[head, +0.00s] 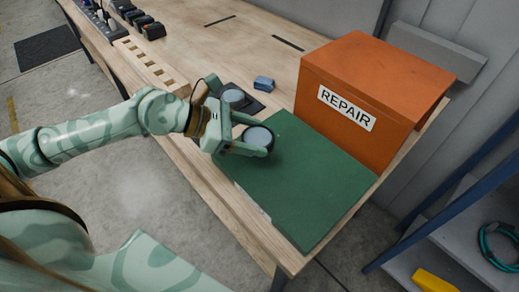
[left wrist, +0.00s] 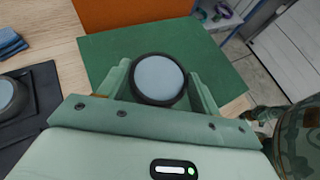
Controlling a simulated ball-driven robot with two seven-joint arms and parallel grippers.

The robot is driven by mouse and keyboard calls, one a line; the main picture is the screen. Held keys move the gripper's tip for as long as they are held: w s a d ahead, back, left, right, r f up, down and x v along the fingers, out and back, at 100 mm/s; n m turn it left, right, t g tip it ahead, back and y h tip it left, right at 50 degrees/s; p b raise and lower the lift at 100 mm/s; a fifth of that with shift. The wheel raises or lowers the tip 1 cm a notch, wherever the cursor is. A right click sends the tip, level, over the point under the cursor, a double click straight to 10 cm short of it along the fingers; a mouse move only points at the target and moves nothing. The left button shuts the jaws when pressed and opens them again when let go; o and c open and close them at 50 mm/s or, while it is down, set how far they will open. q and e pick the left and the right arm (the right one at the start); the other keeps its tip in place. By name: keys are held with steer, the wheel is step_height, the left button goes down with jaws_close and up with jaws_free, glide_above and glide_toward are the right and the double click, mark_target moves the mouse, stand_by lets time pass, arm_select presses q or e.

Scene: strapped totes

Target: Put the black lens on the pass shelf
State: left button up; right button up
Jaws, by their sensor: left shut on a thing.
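The black lens (head: 260,137) is a short round piece with a black rim and a pale glass face. My left gripper (head: 256,136) is shut on it, with one finger on each side, over the near left part of a green mat (head: 310,185). The lens also shows between the fingers in the left wrist view (left wrist: 158,77), face toward the camera. I cannot tell the gap between lens and mat. No surface is marked as the pass shelf. My right gripper is not in view.
An orange box marked REPAIR (head: 370,95) stands behind the green mat. Another round lens-like piece (head: 233,96) sits on a dark mat, with a folded blue cloth (head: 264,83) nearby. A blue-framed rack (head: 450,245) stands at the right. Much of the green mat is clear.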

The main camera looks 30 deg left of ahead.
arm_select(q)
steer(key=shift+w+d+f, duration=0.25)
steer(key=shift+w+f, duration=0.6)
steer(key=shift+f, duration=0.15)
steer(key=shift+w+f+b, duration=0.1)
steer(key=shift+f+b, duration=0.65)
steer(key=shift+f, duration=0.8)
steer(key=shift+f, duration=0.2)
steer(key=o, duration=1.1)
steer(key=shift+o, duration=0.2)
